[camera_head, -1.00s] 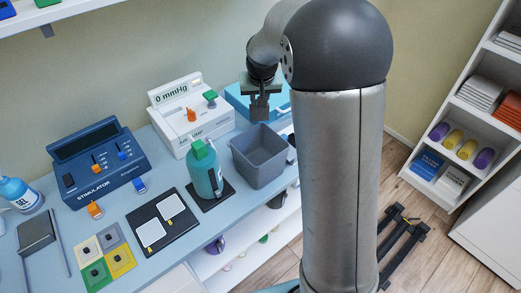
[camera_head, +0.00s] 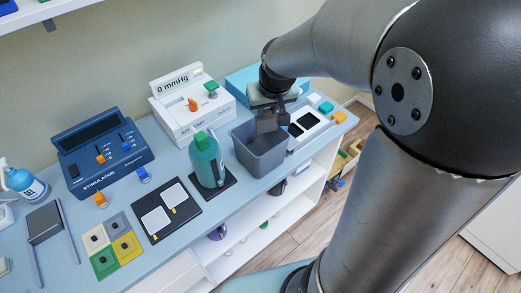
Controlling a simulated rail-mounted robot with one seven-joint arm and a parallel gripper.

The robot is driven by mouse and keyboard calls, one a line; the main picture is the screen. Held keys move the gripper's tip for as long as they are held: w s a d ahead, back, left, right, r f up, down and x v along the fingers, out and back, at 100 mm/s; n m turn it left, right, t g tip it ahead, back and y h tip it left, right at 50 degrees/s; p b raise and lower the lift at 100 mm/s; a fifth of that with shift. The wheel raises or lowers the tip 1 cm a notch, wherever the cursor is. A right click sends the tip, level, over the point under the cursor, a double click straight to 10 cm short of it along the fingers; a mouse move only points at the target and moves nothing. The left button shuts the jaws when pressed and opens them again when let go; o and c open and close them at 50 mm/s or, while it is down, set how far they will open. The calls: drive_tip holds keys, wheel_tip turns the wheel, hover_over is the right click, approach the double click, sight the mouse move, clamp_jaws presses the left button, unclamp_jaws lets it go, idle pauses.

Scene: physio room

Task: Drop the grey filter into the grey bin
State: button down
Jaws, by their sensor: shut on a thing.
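The grey bin (camera_head: 262,162) is an open-topped box standing on the blue counter, right of the green-capped bottle. My gripper (camera_head: 268,124) points down over the back right part of the bin's opening. It is shut on a small grey piece, the grey filter (camera_head: 266,122), which is hard to tell apart from the dark fingers. The fingertips overlap the bin's far rim in this view, so their exact height above it is unclear. The bin's floor is mostly hidden.
A teal bottle (camera_head: 208,165) stands just left of the bin. The white air unit (camera_head: 193,112) is behind. A white tray with dark panels (camera_head: 307,124) lies close on the right. The blue stimulator (camera_head: 103,153) is further left.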

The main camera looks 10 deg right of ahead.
sight(267, 116)
wheel_tip(267, 116, down, 3)
drive_tip(key=shift+f+b, duration=0.15)
drive_tip(key=shift+b, duration=0.65)
drive_tip(key=c, duration=1.1)
unclamp_jaws()
drive_tip(key=b+v, duration=0.1)
drive_tip(key=v, duration=1.6)
drive_tip(key=shift+r, duration=0.3)
